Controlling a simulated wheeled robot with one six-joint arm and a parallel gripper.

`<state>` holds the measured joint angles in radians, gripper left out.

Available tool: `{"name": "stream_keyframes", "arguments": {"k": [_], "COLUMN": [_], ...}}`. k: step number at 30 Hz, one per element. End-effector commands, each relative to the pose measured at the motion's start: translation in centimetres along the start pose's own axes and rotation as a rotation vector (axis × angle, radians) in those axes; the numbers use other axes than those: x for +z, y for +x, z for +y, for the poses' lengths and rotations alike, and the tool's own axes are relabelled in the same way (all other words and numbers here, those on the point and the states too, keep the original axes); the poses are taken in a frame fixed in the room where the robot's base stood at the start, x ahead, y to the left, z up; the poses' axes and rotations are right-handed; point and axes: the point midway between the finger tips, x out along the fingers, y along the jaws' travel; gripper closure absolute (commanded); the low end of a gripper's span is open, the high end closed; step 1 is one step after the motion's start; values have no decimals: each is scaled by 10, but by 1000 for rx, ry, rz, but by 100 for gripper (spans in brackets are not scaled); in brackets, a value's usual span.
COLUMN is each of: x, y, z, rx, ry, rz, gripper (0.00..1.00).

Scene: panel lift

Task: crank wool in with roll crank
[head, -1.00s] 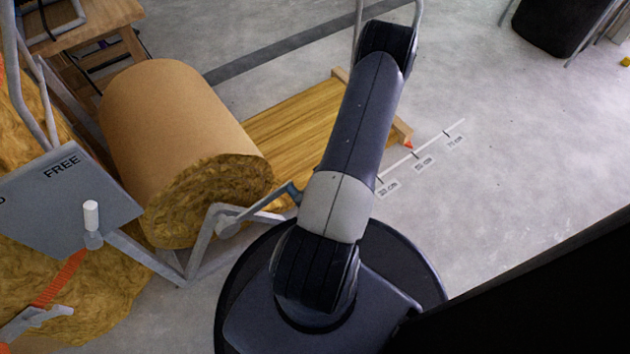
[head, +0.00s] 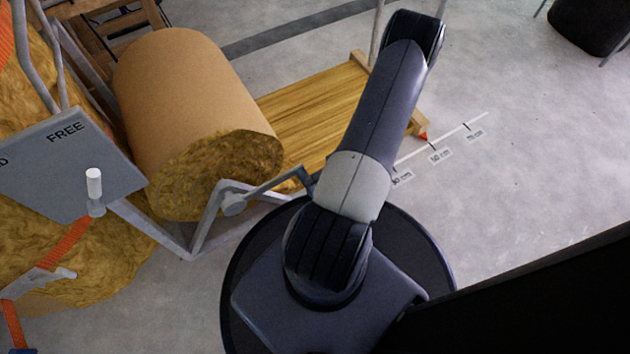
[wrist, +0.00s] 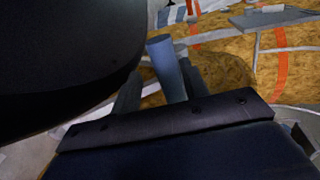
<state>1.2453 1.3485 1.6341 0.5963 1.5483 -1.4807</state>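The wool roll (head: 190,90) is wrapped in brown paper, with yellow wool showing at its near end. A flat strip of yellow wool (head: 315,118) lies behind my arm, to the right of the roll. The blue-grey roll crank (head: 275,186) runs from a hub on the grey frame toward my arm, which hides its outer end. My gripper is hidden in the head view.
A grey panel marked FREE (head: 75,165) stands at left, with a white-knobbed lever (head: 94,187) and orange straps. A floor scale (head: 440,150) in centimetres lies right of the wool, near a red pointer (head: 423,136). Open concrete floor lies to the right.

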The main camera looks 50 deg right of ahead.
Motion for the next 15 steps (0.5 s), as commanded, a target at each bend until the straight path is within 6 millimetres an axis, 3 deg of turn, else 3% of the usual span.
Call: {"name": "stream_keyframes", "arguments": {"k": [9,15], "x": [0,0], "y": [-3,-31], "z": [-3,-4], "rx": [-3,0], "ry": [0,-1], "rz": [2,4], "gripper": [56,56]}}
